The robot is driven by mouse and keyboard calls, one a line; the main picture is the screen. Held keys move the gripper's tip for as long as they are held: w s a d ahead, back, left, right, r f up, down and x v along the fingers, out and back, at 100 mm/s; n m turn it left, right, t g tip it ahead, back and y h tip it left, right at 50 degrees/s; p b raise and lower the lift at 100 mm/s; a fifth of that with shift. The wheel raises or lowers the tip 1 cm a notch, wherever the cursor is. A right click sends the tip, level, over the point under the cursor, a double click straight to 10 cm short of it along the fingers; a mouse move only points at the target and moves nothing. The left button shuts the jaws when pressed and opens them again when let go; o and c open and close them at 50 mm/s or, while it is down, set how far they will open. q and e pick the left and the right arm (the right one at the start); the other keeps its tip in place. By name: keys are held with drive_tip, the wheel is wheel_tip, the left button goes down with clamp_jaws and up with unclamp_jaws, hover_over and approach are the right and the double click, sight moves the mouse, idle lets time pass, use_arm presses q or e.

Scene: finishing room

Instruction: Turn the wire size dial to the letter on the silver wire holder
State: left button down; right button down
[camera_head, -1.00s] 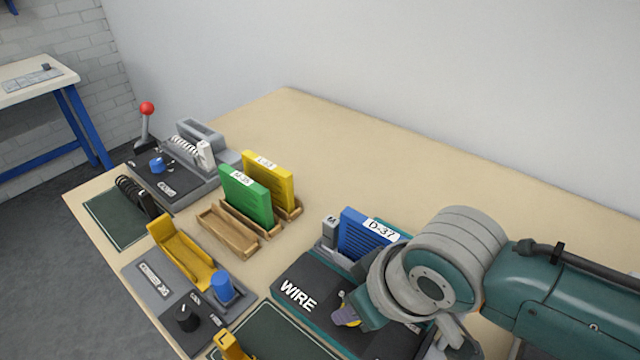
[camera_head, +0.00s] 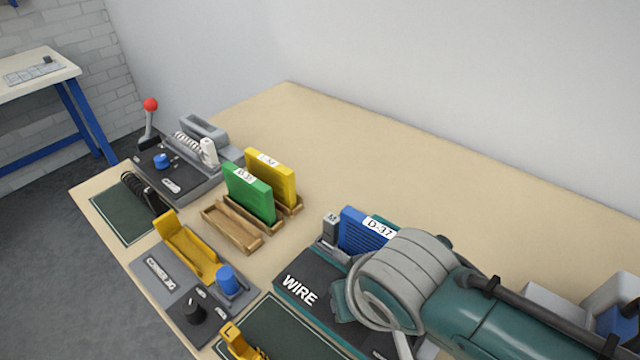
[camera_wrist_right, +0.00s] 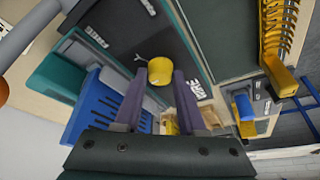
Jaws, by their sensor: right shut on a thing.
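The wire machine (camera_head: 312,275) has a black top marked WIRE and a teal body. Its yellow dial (camera_wrist_right: 159,71) has a white pointer mark beside it in the right wrist view. My right gripper (camera_wrist_right: 160,80) has its purple fingers shut on the dial. In the head view my right wrist hides the dial and fingers. A small grey holder (camera_head: 331,228) bearing a letter that looks like M stands at the machine's back left corner. The blue D-37 book (camera_head: 357,232) stands beside it. My left gripper is not in view.
Green (camera_head: 249,193) and yellow (camera_head: 271,178) books stand in wooden racks to the left. A unit with a blue knob (camera_head: 228,279) and black knob (camera_head: 194,309) lies at the front. A red-handled machine (camera_head: 178,170) stands far left. The table's back is clear.

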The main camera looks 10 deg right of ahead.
drive_tip(key=c, duration=0.5)
unclamp_jaws()
drive_tip(key=shift+s+r+p, duration=0.15)
drive_tip(key=shift+r+p, duration=0.2)
drive_tip(key=shift+r, duration=0.15)
drive_tip(key=p+v, duration=0.3)
drive_tip(key=v, duration=0.5)
drive_tip(key=shift+s+r, duration=0.25)
drive_tip(key=shift+r, duration=0.1)
drive_tip(key=shift+s, duration=0.1)
